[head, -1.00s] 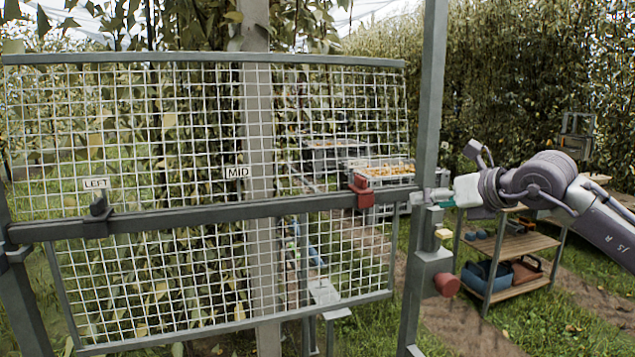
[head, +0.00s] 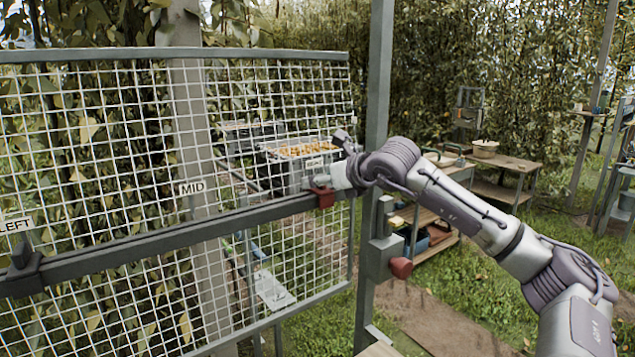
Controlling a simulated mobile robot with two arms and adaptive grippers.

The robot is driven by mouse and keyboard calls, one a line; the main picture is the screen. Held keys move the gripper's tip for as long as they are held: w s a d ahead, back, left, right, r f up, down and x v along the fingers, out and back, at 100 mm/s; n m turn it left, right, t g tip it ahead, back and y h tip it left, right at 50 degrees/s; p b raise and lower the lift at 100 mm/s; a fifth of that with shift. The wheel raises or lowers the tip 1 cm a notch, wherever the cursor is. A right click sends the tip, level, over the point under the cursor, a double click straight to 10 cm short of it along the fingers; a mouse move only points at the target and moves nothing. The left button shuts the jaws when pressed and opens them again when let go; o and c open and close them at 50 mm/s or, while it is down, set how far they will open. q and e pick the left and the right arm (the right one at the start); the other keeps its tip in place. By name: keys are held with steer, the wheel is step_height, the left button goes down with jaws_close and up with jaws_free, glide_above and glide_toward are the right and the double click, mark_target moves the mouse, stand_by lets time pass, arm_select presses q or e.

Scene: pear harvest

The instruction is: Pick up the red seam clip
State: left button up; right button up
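The red seam clip (head: 322,198) sits on the dark grey horizontal rail (head: 240,219) of the mesh panel, near the panel's right end. My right arm reaches in from the right, and its gripper (head: 325,181) is right at the top of the clip. The gripper's fingers are small and partly hidden by the wrist, so I cannot tell whether they are open, shut or touching the clip. My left gripper is out of view.
A grey post (head: 377,120) stands just right of the panel, with a red knob (head: 401,268) on its box. A dark clamp (head: 24,262) sits on the rail at left. Behind are a crate of pears (head: 290,176) and a wooden bench (head: 505,162).

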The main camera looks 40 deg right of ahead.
steer(key=shift+w+p, duration=0.65)
steer(key=shift+p, duration=0.2)
steer(key=p+x, duration=0.2)
steer(key=x, duration=0.1)
steer(key=shift+d+f, duration=0.2)
steer(key=shift+d, duration=0.1)
steer(key=shift+w+f, duration=0.3)
steer(key=shift+w, duration=0.05)
steer(key=shift+s, duration=0.15)
steer(key=shift+c, duration=0.8)
steer(key=shift+r, duration=0.1)
steer(key=shift+c, duration=1.3)
steer(key=c, duration=0.7)
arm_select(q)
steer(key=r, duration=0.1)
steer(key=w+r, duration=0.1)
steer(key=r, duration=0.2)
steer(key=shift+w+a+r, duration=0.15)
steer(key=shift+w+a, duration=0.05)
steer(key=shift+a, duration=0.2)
